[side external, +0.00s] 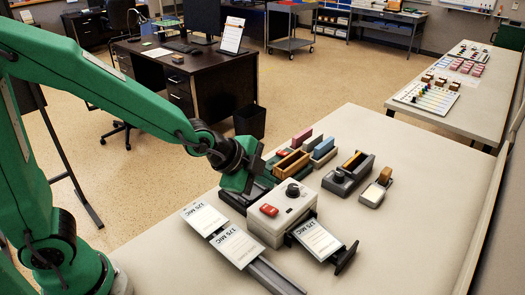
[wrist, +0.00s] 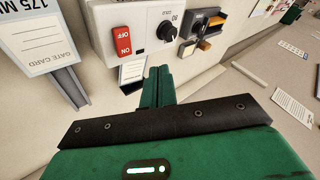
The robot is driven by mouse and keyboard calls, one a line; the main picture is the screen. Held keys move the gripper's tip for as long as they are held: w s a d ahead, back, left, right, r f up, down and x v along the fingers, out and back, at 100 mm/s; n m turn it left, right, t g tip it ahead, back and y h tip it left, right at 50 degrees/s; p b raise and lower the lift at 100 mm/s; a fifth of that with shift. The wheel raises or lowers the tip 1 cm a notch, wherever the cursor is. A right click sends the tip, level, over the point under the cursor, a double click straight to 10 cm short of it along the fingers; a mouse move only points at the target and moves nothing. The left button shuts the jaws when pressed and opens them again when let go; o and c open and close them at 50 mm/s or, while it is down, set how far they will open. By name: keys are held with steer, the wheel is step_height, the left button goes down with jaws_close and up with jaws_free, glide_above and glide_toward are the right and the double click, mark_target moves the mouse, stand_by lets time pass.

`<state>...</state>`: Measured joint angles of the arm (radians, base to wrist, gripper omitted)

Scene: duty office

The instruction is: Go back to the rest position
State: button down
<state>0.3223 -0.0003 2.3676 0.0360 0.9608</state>
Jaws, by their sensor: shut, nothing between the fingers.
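My gripper (side external: 236,181) is over the table (side external: 390,150) at the back left of a grey-white machine (side external: 270,228). In the wrist view my two green fingers (wrist: 158,84) are together with nothing between them. The machine (wrist: 140,15) has a red ON/OFF switch (wrist: 122,40) and a black knob (wrist: 166,31). Whether the fingers touch anything is unclear from these views.
A wooden-and-dark block (side external: 291,163), a tape dispenser (side external: 349,176) and a stamp (side external: 375,190) stand behind. The table's right side is clear.

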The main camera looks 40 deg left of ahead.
steer(key=s+a+r+n+g+y, duration=0.1)
steer(key=s+a+r+n, duration=0.3)
steer(key=s, duration=0.5)
steer(key=s+a+r+n+g+y, duration=0.1)
steer(key=s+a+r+n, duration=0.4)
steer(key=s+a+n, duration=0.3)
steer(key=a+n, duration=0.1)
steer(key=n, duration=0.1)
steer(key=shift+s+a+n+y, duration=0.2)
steer(key=shift+s+n+y, duration=0.15)
steer(key=shift+n+y, duration=0.05)
